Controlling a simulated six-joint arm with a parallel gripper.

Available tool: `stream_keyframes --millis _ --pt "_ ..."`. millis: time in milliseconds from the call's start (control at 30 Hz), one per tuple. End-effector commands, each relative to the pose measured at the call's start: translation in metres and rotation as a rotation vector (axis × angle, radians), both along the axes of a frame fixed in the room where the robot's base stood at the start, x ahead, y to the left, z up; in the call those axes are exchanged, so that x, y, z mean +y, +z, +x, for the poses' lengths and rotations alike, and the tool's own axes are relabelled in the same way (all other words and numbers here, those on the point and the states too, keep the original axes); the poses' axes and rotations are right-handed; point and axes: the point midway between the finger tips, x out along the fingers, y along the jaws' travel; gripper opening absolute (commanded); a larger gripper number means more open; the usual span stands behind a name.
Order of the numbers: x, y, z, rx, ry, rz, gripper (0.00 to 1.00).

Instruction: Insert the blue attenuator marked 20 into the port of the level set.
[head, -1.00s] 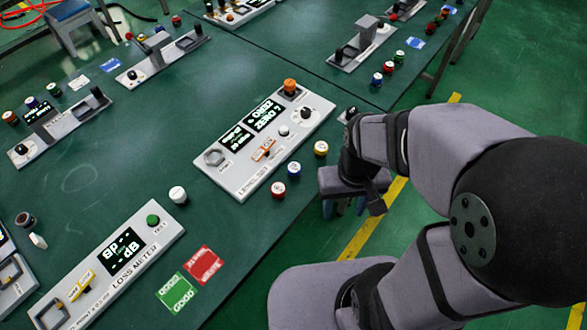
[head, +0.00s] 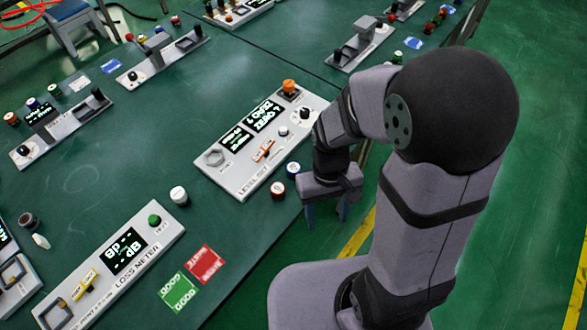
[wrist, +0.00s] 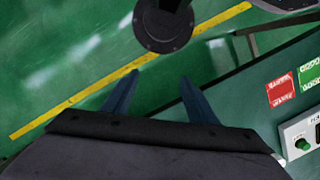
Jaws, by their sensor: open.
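The blue attenuator (head: 293,169), a small blue-sided cap with a white top, stands on the table beside the right edge of the level set (head: 245,187). Its marking is too small to read. The level set lies flat, with a grey ring-shaped port (head: 214,157) at its left end, which looks empty. My gripper (head: 327,222) is open and empty, fingers pointing down, just right of the blue attenuator and past the table edge. In the wrist view both fingers (wrist: 160,76) are apart over green floor; no attenuator shows there.
A red cap (head: 277,190) stands close to the blue one, and a white cap (head: 178,195) stands left of the level set. The loss meter (head: 110,265) and green and red cards (head: 205,264) lie nearer. Other panels fill the far table.

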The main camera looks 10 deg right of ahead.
Motion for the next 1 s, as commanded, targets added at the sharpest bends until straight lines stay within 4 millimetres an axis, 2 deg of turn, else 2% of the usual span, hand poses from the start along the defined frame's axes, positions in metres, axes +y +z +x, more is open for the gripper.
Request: stream_keyframes --millis 133,267,400,467,667,867,1000 --pt "0.026 -0.013 0.059 -0.007 0.073 0.004 0.53" --pt "0.044 -0.014 0.116 -0.063 0.15 0.024 0.53" --pt "0.056 0.011 0.174 -0.167 0.244 0.05 0.53" --pt "0.06 0.022 0.19 -0.2 0.298 0.058 0.53" --pt "0.058 0.023 0.186 -0.177 0.431 0.068 0.53" --pt "0.058 0.02 0.186 -0.175 0.445 0.07 0.53" --pt "0.058 0.01 0.185 -0.174 0.444 0.069 0.53"
